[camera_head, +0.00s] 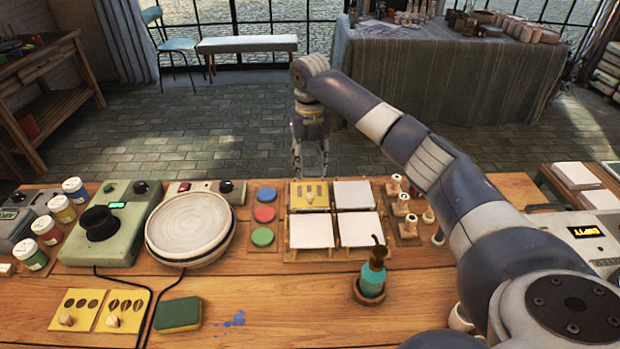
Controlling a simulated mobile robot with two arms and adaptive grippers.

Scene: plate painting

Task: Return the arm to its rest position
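My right arm (440,165) comes in from the lower right, reaches up and left, and bends down at the wrist. My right gripper (311,172) points downward above the table's far edge, behind the tile rack. Its two fingers are apart and nothing shows between them. Just in front of it is a yellow tile (309,203) with small marks. My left arm and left gripper are not in view.
The wooden table (280,310) holds a round white plate (190,224) on a turntable, a green control box (115,240), paint jars (44,230), white tiles (311,232), wooden stamps (405,205), a teal bottle (374,270) and a sponge (179,314). The front middle is mostly clear.

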